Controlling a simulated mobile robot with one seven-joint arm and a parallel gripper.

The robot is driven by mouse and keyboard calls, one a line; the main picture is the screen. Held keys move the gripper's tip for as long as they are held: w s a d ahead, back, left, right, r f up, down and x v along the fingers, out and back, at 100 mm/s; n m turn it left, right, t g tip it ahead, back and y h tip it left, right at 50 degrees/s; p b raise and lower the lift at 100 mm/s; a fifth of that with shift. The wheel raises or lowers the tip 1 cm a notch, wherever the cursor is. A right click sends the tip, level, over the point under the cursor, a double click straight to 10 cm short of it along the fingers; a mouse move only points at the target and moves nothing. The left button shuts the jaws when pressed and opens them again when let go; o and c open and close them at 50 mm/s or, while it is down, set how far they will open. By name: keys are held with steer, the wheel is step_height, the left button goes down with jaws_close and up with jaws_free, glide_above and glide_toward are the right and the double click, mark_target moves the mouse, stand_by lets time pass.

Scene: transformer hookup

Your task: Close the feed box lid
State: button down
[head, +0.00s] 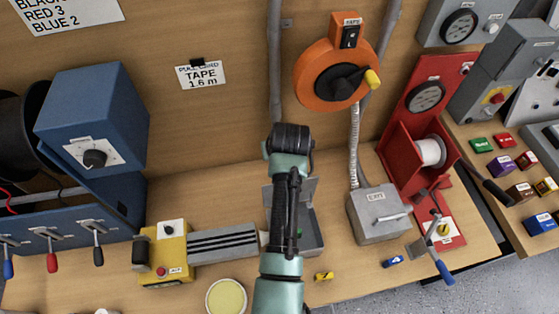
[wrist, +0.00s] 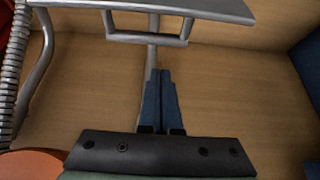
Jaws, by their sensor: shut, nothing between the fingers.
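A grey open box, which looks like the feed box (head: 311,238), stands on the bench behind my arm in the head view. Its lid (head: 308,188) is raised at the back, and my arm hides much of both. A small green spot shows inside. In the wrist view the lid (wrist: 205,8) shows as a grey plate at the top, with a bar handle (wrist: 148,38). My gripper (wrist: 160,74) is shut and empty, its blue fingers pointing toward the handle. Contact cannot be told. The fingertips are hidden in the head view.
A lidded grey box (head: 380,218) with a conduit stands to the right. A yellow unit (head: 168,252) and grey ribbed block (head: 222,243) stand to the left. An orange tape reel (head: 318,75) hangs on the wall. A grey pipe (head: 275,70) runs down the wall.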

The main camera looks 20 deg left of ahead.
steer(key=s+d+p, duration=0.1)
steer(key=s+f+p, duration=0.1)
steer(key=p, duration=0.1)
steer(key=shift+s+d, duration=0.25)
steer(key=shift+d, duration=0.15)
steer(key=shift+s+r, duration=0.1)
steer(key=shift+s, duration=0.05)
